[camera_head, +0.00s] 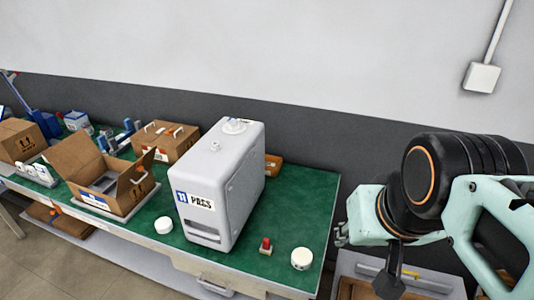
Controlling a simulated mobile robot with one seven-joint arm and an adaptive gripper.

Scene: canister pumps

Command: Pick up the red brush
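A small red brush (265,245) stands on the green table top, near its front right part. It lies between the large grey-white canister and a round white lid-like piece. My arm is at the right of the view, beyond the table's right end. A dark part that looks like my gripper (389,282) hangs at the lower end of the arm, to the right of the brush and well apart from it. Its fingers are too small and dark to tell whether they are open. I see nothing held in it.
The grey-white canister (224,190) stands tall left of the brush. White round pieces (302,258) (163,225) sit near the front edge. An open cardboard box (101,190) and closed box (165,143) stand farther left. Green surface behind the brush is clear.

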